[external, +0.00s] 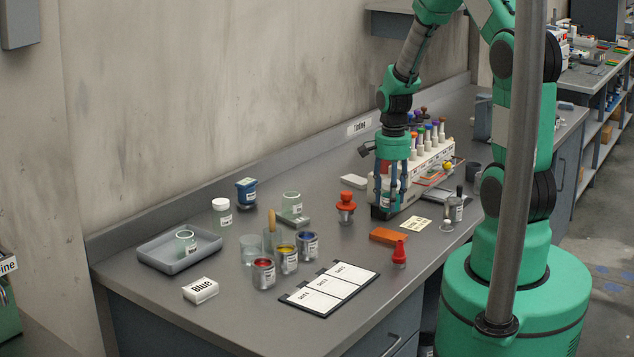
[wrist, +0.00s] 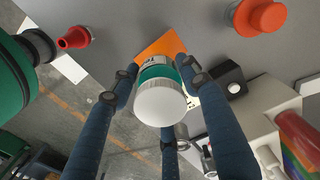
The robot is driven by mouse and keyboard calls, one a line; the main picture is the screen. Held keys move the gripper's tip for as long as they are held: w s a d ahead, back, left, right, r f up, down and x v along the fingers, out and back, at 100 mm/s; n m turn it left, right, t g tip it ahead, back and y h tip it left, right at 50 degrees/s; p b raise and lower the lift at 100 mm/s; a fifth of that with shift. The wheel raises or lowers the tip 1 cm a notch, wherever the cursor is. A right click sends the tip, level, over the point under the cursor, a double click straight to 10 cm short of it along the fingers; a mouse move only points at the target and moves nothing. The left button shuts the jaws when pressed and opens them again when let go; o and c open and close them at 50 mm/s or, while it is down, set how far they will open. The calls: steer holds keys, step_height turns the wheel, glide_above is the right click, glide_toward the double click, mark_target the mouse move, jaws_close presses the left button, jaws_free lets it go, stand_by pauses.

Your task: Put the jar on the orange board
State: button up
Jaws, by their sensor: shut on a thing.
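My gripper (wrist: 153,75) is shut on a jar (wrist: 160,101) with a round white lid and a green body with a white label. The fingers close around it in the wrist view. In the external view my gripper (external: 390,192) hangs above the bench, in front of the white rack, and the held jar is hard to make out there. The orange board (external: 388,236) lies flat on the bench, in front of and below the gripper. In the wrist view the orange board (wrist: 158,46) shows partly behind the jar and fingers. I cannot tell the height between them.
A red bottle (external: 399,255) stands close in front of the board. The rack (external: 428,160) of bottles stands behind. A label sheet (external: 330,288) lies nearer the front.

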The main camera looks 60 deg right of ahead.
steer(key=shift+f, duration=1.8)
steer(key=shift+f+b, duration=0.35)
steer(key=shift+f, duration=1.5)
steer(key=shift+f, duration=0.15)
steer(key=o, duration=1.4)
step_height(320, 180, up, 12)
steer(key=shift+r+p, duration=0.15)
steer(key=shift+p, duration=0.5)
